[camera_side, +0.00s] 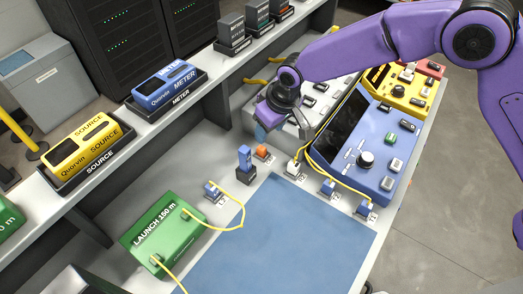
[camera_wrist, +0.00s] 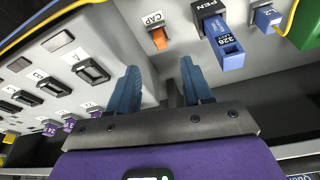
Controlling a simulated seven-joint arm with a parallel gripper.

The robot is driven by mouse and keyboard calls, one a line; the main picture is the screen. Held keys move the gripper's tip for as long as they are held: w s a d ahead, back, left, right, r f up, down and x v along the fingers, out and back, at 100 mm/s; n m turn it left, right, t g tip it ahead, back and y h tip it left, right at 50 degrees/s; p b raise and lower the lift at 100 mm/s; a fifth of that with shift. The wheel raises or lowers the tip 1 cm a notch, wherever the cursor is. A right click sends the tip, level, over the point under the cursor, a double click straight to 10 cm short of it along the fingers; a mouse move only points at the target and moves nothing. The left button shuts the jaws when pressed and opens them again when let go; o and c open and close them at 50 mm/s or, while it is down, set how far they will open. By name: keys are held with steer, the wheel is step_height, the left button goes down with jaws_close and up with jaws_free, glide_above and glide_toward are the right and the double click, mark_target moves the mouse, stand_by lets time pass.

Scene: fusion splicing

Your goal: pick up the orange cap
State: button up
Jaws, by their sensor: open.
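The orange cap (camera_side: 262,151) sits in a small holder on the bench, just left of the grey device. In the wrist view the orange cap (camera_wrist: 159,39) stands by a label reading CAP, beyond the fingertips and between their lines. My gripper (camera_side: 261,133) is above and close to the cap in the side view. In the wrist view my gripper (camera_wrist: 160,70) has its two blue fingers apart with nothing between them. The cap appears clear of both fingers; the exact height gap is hard to tell.
A blue pen (camera_side: 244,158) stands in a dark holder beside the cap; it also shows in the wrist view (camera_wrist: 222,40). The grey device (camera_side: 312,100) and blue splicer (camera_side: 366,145) stand to the right. A green launch box (camera_side: 163,235) with yellow fibre and a blue mat (camera_side: 290,245) lie nearer.

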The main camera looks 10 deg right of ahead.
mark_target(262, 148)
steer(key=shift+x, duration=4.7)
jaws_close()
